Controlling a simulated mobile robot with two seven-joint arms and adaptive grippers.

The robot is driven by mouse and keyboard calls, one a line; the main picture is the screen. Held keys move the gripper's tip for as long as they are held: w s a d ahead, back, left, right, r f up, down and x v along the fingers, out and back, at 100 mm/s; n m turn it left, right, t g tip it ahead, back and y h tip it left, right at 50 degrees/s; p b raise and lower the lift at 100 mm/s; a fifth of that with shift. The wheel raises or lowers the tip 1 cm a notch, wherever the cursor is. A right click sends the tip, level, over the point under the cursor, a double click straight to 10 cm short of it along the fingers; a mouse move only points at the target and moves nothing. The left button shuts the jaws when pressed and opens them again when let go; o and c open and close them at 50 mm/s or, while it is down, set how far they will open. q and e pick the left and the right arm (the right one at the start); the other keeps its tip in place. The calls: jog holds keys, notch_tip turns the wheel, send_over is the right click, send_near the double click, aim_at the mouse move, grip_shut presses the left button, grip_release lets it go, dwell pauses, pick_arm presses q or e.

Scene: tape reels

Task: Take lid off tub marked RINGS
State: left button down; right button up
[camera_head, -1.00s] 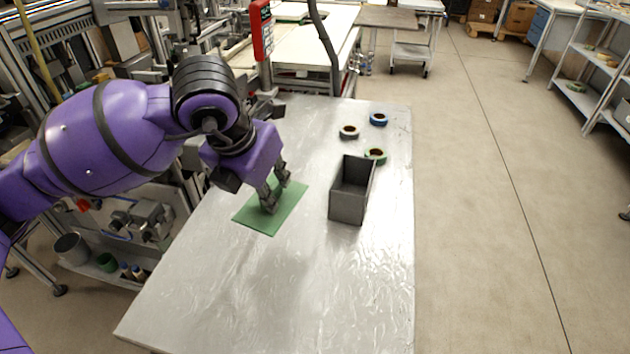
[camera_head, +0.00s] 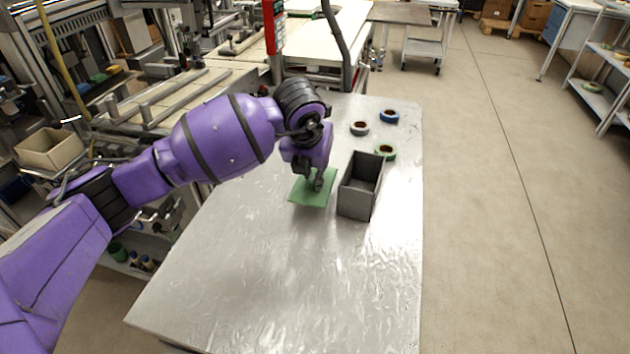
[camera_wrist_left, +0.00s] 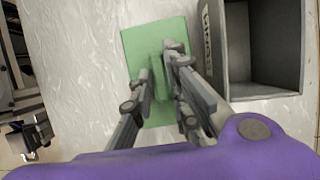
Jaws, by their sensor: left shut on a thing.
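The tub is an open dark grey box (camera_head: 357,204) on the metal table, and its inside looks empty. A white label (camera_wrist_left: 207,30) with dark lettering shows on its rim side in the left wrist view; I cannot read it surely. The green flat lid (camera_head: 304,193) is off the tub, just to its left. My left gripper (camera_head: 319,182) is shut on the raised green grip (camera_wrist_left: 157,75) of the lid. I cannot tell whether the lid touches the table or hangs just above it. My right gripper is not in view.
The front of the metal table (camera_head: 270,270) is clear. The table's right edge runs close beside the tub.

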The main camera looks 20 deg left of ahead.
pick_arm(q)
jog(key=shift+w+d+f, duration=0.15)
jog(key=shift+w+f, duration=0.3)
jog(key=shift+f, duration=0.05)
jog(key=shift+s+f, duration=0.1)
jog(key=shift+f, duration=1.3)
jog(key=c, duration=1.7)
grip_release()
jog(key=shift+f, duration=0.1)
